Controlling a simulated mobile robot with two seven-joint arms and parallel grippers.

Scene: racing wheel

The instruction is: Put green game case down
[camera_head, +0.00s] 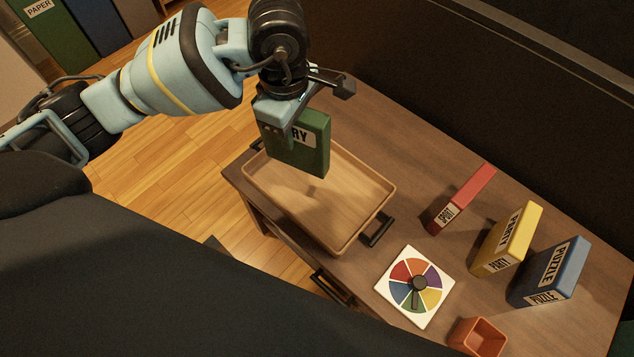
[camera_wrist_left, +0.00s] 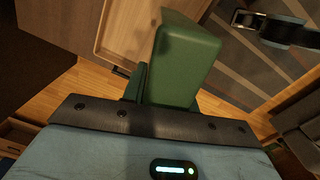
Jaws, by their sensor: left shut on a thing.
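A green game case (camera_head: 308,146) with a pale label, partly hidden, hangs upright in my left gripper (camera_head: 296,108). The gripper is shut on its upper part. The case is above the left part of a wooden tray (camera_head: 345,243) with raised rims, and a shadow lies on the tray floor. In the left wrist view the green case (camera_wrist_left: 185,55) fills the middle, in front of the gripper. The tray also shows in the left wrist view (camera_wrist_left: 125,28). I cannot tell how far the case is above the tray. My right gripper is not in view.
On the wooden table (camera_head: 400,150), a red case (camera_head: 458,200), a yellow case (camera_head: 507,238) and a blue case (camera_head: 549,272) stand upright at the right. A colour spinner (camera_head: 416,284) lies near the front edge, and an orange open box (camera_head: 478,337) stands beside it. The tray looks empty.

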